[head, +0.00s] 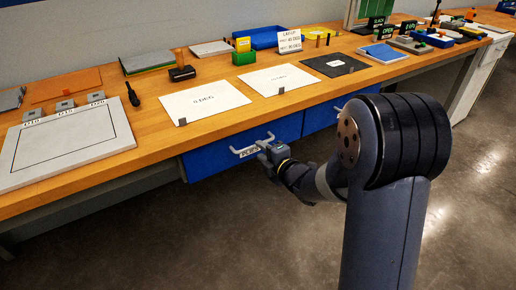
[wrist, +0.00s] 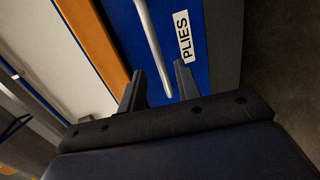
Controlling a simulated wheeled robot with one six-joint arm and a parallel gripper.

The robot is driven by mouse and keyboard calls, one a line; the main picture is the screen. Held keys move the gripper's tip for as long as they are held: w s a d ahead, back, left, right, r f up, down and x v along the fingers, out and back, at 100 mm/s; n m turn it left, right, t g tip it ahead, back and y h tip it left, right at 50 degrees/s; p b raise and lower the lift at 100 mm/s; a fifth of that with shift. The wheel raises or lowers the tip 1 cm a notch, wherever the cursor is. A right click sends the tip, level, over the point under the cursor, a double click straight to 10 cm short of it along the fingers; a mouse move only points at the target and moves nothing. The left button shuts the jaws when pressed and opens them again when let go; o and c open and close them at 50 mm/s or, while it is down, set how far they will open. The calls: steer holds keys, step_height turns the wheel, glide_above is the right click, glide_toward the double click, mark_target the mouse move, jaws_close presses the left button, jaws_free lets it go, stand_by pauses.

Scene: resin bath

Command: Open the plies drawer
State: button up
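The plies drawer (head: 208,162) has a blue front under the bench top and looks shut. Its pale bar handle (head: 243,151) and its white PLIES label show in the head view. In the wrist view the blue drawer front (wrist: 214,25), the PLIES label (wrist: 184,38) and the bar handle (wrist: 153,45) are close. My gripper (head: 266,146) is at the right part of the handle. In the wrist view my gripper (wrist: 159,68) is open, with one finger on each side of the bar and gaps visible. Whether either finger touches the bar I cannot tell.
A second blue drawer (head: 322,116) is to the right, partly behind my arm. The wooden bench top (head: 150,118) carries white ply sheets, a marked board (head: 66,150), a green box (head: 243,57) and blue trays. The floor (head: 180,240) in front is clear.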

mark_target(257, 148)
steer(key=x, duration=0.3)
steer(key=shift+w+a+f, duration=0.1)
steer(key=shift+w+a, duration=0.15)
steer(key=shift+c, duration=0.4)
jaws_close()
